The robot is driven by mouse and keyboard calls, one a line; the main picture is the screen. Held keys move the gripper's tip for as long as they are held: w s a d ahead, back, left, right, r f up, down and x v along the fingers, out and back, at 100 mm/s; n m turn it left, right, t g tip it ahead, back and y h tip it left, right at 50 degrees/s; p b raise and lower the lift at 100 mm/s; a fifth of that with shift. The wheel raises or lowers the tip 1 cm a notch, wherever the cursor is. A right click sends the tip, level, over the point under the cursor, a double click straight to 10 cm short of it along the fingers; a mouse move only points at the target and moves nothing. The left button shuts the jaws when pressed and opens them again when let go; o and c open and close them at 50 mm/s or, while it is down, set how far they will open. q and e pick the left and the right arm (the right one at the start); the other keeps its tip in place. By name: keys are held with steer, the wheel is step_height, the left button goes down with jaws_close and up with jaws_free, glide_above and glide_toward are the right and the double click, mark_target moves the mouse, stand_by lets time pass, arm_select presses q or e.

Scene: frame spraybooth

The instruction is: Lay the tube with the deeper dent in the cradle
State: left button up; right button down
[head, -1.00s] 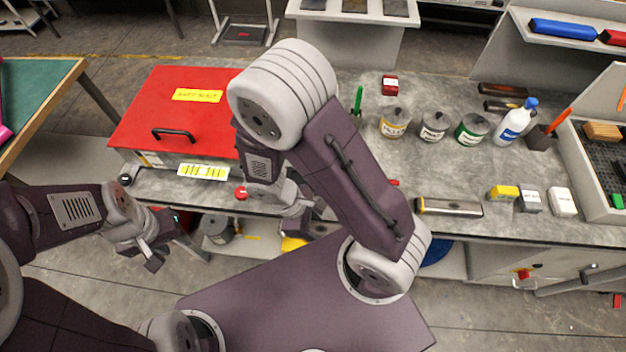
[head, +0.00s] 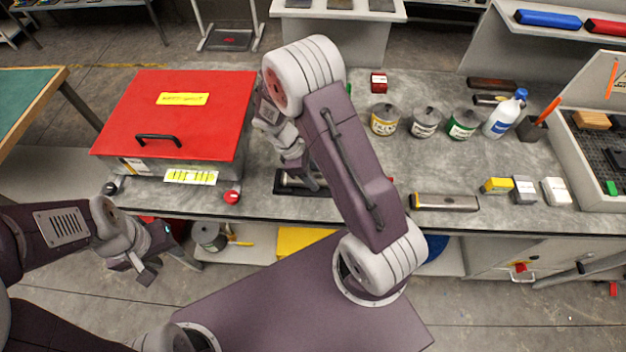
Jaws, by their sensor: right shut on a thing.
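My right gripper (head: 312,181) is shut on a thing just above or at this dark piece. The held thing is mostly hidden by the gripper and wrist. No dent can be made out. My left gripper (head: 158,268) hangs in front of the bench, low at left, with nothing visible in it.
A red lidded box (head: 190,105) with a black handle stands left on the bench. Several cans (head: 424,121), a white bottle (head: 505,113) and small blocks (head: 523,189) stand to the right. A grey tray (head: 590,170) is at far right. Bench surface between the tube and cans is clear.

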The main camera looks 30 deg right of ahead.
steer(key=shift+f, duration=0.4)
steer(key=shift+d+f, duration=0.1)
steer(key=c, duration=0.7)
jaws_free()
steer(key=v, duration=1.2)
steer(key=s+m+t+y, duration=0.1)
steer(key=s+m, duration=0.2)
steer(key=m, duration=0.1)
steer(key=s+f+m+t+y, duration=0.1)
steer(key=s+m, duration=0.3)
steer(key=s+a+m+t+y, duration=0.1)
steer(key=s+m+y, duration=0.1)
steer(key=s+m, duration=0.1)
steer(key=shift+s+f+m+t, duration=0.15)
steer(key=shift+s+m+t, duration=0.15)
steer(key=shift+m, duration=0.3)
